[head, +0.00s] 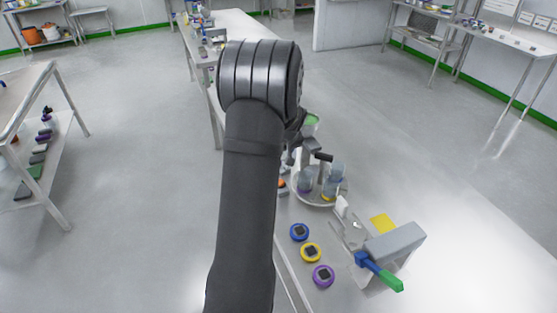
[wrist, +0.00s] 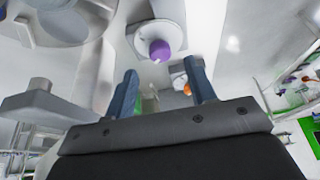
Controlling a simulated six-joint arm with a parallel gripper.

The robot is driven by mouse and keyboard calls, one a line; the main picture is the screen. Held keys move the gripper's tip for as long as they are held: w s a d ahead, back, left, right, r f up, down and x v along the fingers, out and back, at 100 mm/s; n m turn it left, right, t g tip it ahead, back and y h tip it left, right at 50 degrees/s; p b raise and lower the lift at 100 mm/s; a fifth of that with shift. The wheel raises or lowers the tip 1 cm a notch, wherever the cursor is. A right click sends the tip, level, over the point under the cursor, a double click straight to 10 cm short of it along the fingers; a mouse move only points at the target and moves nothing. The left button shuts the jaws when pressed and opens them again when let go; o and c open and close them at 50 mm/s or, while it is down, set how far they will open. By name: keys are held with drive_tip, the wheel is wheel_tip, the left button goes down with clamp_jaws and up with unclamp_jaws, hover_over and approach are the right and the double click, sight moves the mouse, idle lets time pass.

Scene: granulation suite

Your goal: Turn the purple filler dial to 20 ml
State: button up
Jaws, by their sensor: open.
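In the wrist view, a purple dial (wrist: 160,49) with a small pale mark at its lower edge sits on a round white plate (wrist: 143,42). My gripper (wrist: 163,84) is open, its two blue-grey fingers apart with nothing held between them. The purple dial shows beyond the fingertips, apart from them. Its scale and setting cannot be read. In the head view my arm covers the middle of the scene, and I cannot make out the purple dial there.
An orange knob (wrist: 187,89) on another pale plate is close to the right finger. In the head view, a round tray (head: 318,201) holds clear vessels. Blue (head: 300,232), yellow (head: 311,253) and purple (head: 323,276) round items stand near a grey block (head: 394,243) with a blue-green handle.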

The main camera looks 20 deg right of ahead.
drive_tip(key=shift+x, duration=2.3)
drive_tip(key=c, duration=1)
